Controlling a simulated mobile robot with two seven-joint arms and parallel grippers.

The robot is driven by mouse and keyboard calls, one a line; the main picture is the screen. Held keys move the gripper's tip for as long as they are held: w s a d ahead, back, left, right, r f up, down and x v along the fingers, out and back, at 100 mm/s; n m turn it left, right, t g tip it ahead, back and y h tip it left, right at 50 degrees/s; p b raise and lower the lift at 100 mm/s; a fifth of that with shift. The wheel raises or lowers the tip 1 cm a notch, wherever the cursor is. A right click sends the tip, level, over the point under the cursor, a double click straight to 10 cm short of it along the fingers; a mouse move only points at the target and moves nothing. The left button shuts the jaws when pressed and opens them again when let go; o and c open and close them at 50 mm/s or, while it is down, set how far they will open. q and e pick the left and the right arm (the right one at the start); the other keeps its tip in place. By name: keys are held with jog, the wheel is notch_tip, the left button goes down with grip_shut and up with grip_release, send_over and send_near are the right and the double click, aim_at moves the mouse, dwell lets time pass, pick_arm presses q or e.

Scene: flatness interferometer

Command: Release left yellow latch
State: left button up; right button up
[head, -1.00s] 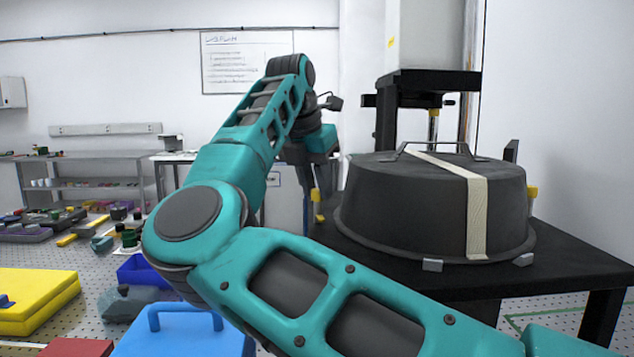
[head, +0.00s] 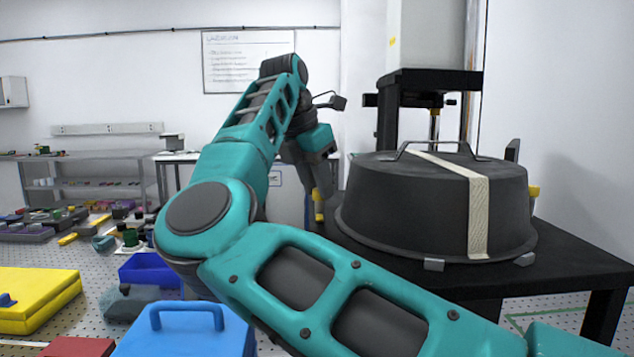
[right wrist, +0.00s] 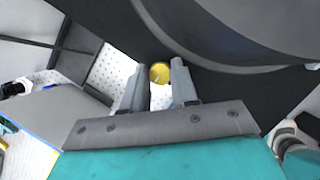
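The left yellow latch (head: 319,208) is a small upright yellow piece at the left edge of the black table, beside the dark round cover (head: 405,205). My right gripper (head: 321,188) points down onto it from above. In the right wrist view the latch (right wrist: 160,73) shows as a round yellow top between the two grey fingertips (right wrist: 157,69). The fingers are apart, with a gap visible on each side of it. A second yellow latch (head: 534,191) shows at the cover's right side. My left gripper is not in view.
The black table (head: 575,262) carries the cover, which has a handle and a pale tape strip (head: 478,215). A column instrument (head: 428,100) stands behind. A blue case (head: 185,335), a yellow case (head: 38,300) and a blue bin (head: 150,270) lie left.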

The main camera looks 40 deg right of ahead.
jog(key=o, duration=0.4)
jog(key=shift+c, duration=0.2)
jog(key=v, duration=1.3)
jog(key=shift+d+f, duration=0.1)
